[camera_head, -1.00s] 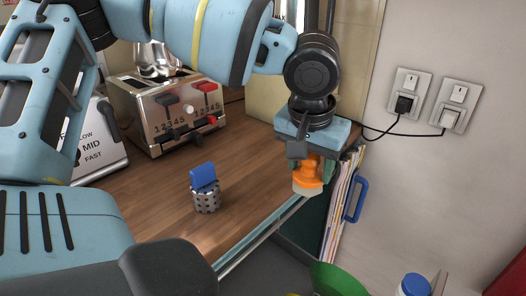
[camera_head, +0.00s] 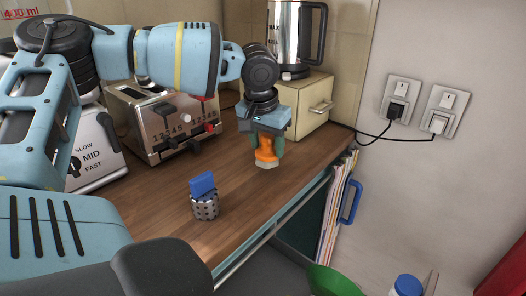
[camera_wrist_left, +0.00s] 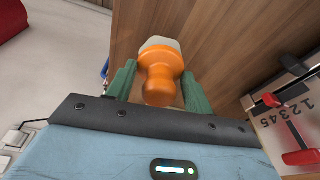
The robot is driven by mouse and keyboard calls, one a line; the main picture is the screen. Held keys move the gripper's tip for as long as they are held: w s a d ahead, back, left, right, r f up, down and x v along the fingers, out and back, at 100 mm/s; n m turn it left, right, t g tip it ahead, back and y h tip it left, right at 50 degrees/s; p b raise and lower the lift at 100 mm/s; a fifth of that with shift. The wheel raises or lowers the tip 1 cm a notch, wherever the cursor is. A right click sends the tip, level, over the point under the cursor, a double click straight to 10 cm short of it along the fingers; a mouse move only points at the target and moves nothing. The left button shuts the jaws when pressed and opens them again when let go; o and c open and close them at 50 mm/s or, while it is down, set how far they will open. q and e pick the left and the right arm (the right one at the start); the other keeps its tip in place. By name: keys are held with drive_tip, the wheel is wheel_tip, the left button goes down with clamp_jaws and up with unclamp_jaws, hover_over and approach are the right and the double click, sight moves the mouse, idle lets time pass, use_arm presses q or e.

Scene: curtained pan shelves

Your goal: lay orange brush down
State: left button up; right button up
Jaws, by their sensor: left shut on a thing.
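The orange brush (camera_head: 266,150) has an orange handle and pale bristles pointing down. My left gripper (camera_head: 267,145) is shut on its handle. In the head view it is over the wooden counter (camera_head: 240,190), towards the back right. I cannot tell whether the bristles touch the wood or hang just above it. In the left wrist view the brush (camera_wrist_left: 160,72) sits between the two green fingers (camera_wrist_left: 158,88), with the bristle end away from the gripper body. My right gripper is not in view.
A perforated metal cup (camera_head: 205,208) holding a blue item (camera_head: 202,184) stands front left of the brush. A toaster (camera_head: 165,125) is to the left, a cream box (camera_head: 305,108) with a kettle (camera_head: 297,38) behind. The counter's right edge is near; wood around the brush is clear.

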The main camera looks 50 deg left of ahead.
sight(264, 153)
use_arm(q)
drive_tip(key=shift+a, duration=0.2)
drive_tip(key=f, duration=0.1)
drive_tip(key=a+f, duration=0.1)
drive_tip(key=shift+w+f, duration=0.1)
drive_tip(key=shift+f, duration=0.7)
drive_tip(key=shift+f, duration=0.15)
drive_tip(key=o, duration=1.5)
drive_tip(key=p+v, duration=0.1)
drive_tip(key=v, duration=1.1)
